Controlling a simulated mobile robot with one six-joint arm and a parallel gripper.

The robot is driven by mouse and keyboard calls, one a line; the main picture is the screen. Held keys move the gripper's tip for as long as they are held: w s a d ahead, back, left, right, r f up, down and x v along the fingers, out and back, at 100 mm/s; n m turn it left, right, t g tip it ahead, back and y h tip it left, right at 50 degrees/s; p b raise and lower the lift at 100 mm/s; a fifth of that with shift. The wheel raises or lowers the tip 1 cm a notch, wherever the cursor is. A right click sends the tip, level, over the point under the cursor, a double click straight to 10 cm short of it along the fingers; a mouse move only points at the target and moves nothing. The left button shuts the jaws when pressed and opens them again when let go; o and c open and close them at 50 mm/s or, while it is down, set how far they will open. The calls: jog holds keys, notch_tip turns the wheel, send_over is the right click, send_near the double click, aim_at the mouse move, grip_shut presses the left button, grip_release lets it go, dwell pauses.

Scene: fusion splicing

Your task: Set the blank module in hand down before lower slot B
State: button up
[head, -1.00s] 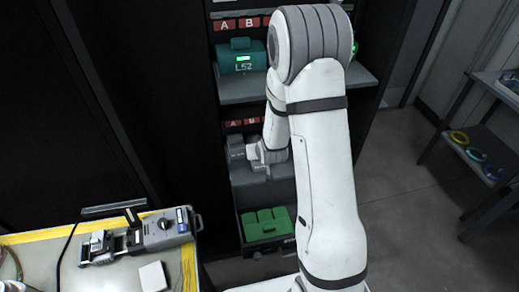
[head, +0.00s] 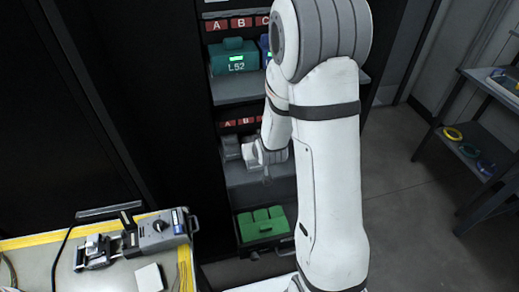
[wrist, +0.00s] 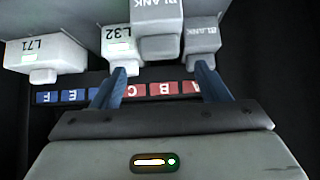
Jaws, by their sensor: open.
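A grey blank module (wrist: 160,42) stands in the middle of the wrist view, lettered BLANK upside down. It sits forward of a second blank module (wrist: 203,36) beside it, in line with the red B label (wrist: 165,88). My gripper (wrist: 160,80) is open, its two blue fingers apart on either side of the module's near end; whether they touch it is unclear. In the head view, my gripper (head: 267,180) is at the lower shelf (head: 250,176), partly hidden by my arm. Grey modules (head: 230,148) show there beside it.
White modules L32 (wrist: 120,45) and L71 (wrist: 42,55) stand left of the blanks in the wrist view. A teal L52 module (head: 234,57) is on the upper shelf. A green-filled case (head: 263,224) lies below. A splicer bench (head: 100,265) is at left.

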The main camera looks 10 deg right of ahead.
jog(key=s+r+g, duration=0.3)
jog(key=s+r, duration=0.6)
jog(key=s, duration=0.3)
jog(key=s+r+g, duration=0.3)
jog(key=s+r, duration=0.6)
jog(key=s, duration=0.4)
jog(key=shift+a, duration=0.15)
